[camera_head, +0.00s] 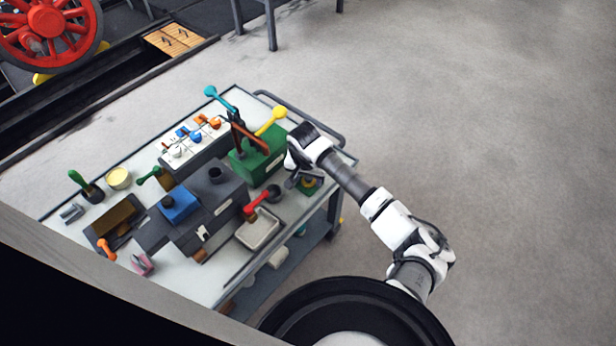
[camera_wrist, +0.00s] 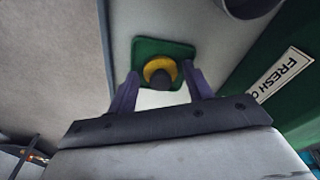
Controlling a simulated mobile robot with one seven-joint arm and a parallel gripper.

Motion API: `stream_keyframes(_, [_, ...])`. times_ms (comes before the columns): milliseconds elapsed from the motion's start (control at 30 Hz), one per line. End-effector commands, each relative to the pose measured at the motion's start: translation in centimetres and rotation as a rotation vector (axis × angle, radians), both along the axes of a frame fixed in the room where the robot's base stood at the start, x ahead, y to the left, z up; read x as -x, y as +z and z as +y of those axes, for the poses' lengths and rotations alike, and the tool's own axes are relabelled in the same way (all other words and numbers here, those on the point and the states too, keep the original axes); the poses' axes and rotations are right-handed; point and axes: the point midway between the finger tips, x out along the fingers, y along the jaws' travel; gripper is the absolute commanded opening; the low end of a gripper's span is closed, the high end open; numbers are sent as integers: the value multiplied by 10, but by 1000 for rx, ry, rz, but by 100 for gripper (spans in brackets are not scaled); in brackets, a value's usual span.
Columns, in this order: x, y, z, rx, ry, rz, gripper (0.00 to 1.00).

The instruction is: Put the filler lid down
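A small dark round knob (camera_wrist: 161,79) sits in the middle of a yellow round piece (camera_wrist: 151,67) on a green square pad (camera_wrist: 178,46). I take the knob and yellow piece for the filler lid, but cannot be sure. The pad also shows at the cart's right end in the head view (camera_head: 312,184), partly behind my gripper (camera_head: 303,179). In the wrist view my gripper (camera_wrist: 161,82) has its two fingers apart, one on each side of the yellow piece, with a visible gap on both sides. Nothing appears pinched between them.
A green box (camera_head: 262,158) labelled "FRESH O…" stands close beside my gripper. A dark round vessel (camera_wrist: 248,4) is near the pad. The cart (camera_head: 215,285) is crowded with levers, blocks and a tray (camera_head: 259,232). Open floor (camera_head: 480,120) lies to the right.

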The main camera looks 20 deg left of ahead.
Motion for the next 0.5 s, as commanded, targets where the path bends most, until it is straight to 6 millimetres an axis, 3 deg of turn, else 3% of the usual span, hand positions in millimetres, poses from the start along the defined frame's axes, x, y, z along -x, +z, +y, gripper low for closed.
stream_keyframes(100, [0,0,0,0,0,0,64])
stream_keyframes(500, [0,9,0,0,1,-4,64])
